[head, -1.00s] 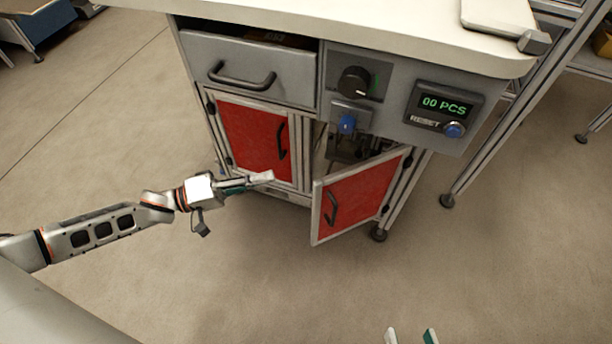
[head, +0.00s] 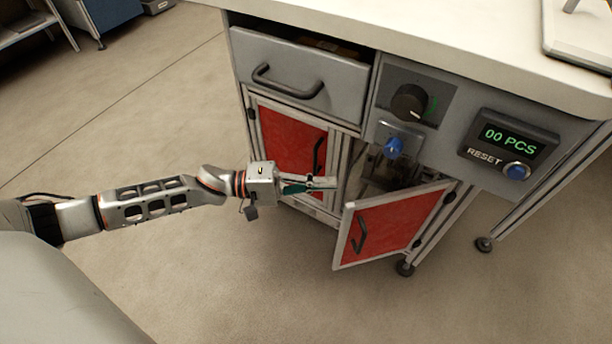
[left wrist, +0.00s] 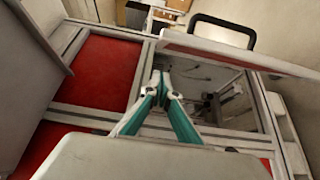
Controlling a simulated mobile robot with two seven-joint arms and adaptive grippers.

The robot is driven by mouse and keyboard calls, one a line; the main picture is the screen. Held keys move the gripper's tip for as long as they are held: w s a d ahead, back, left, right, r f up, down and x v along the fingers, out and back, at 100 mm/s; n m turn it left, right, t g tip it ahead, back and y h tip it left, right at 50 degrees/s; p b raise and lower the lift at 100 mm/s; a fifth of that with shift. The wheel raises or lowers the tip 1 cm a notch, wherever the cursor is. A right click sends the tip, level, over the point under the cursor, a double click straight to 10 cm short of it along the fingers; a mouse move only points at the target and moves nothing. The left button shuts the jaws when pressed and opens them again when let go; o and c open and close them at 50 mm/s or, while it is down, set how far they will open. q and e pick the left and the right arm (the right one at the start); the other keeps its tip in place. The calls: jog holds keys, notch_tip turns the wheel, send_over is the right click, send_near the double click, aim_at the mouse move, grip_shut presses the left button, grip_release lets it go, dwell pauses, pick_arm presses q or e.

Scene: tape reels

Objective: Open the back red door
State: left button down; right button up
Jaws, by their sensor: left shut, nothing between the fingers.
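The left red door (head: 288,140) of the cabinet is closed, with a black handle (head: 319,152) near its right edge. The right red door (head: 392,226) stands swung open towards me, its black handle (head: 360,232) on the left side. My left gripper (head: 328,183) is shut and empty, in front of the lower right of the closed door, left of the open door's top edge. In the left wrist view its fingers (left wrist: 162,76) meet before the cabinet opening; a red panel (left wrist: 98,72) is at left. Contact cannot be told. My right gripper is out of view.
Above the doors are a grey drawer (head: 300,75) with a handle, a black knob (head: 409,102), a blue knob (head: 394,148) and a counter display (head: 508,138). A white worktop (head: 420,40) overhangs them. The floor in front is clear.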

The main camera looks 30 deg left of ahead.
pick_arm(q)
jog(key=shift+s+d+b, duration=0.15)
jog(key=shift+s+d, duration=0.2)
jog(key=shift+d, duration=0.3)
jog(key=shift+s+d+b, duration=0.15)
jog(key=shift+s+d, duration=0.2)
jog(key=shift+d, duration=0.35)
jog(key=shift+s+d+b, duration=0.15)
jog(key=shift+s+d, duration=0.2)
jog(key=shift+d, duration=0.3)
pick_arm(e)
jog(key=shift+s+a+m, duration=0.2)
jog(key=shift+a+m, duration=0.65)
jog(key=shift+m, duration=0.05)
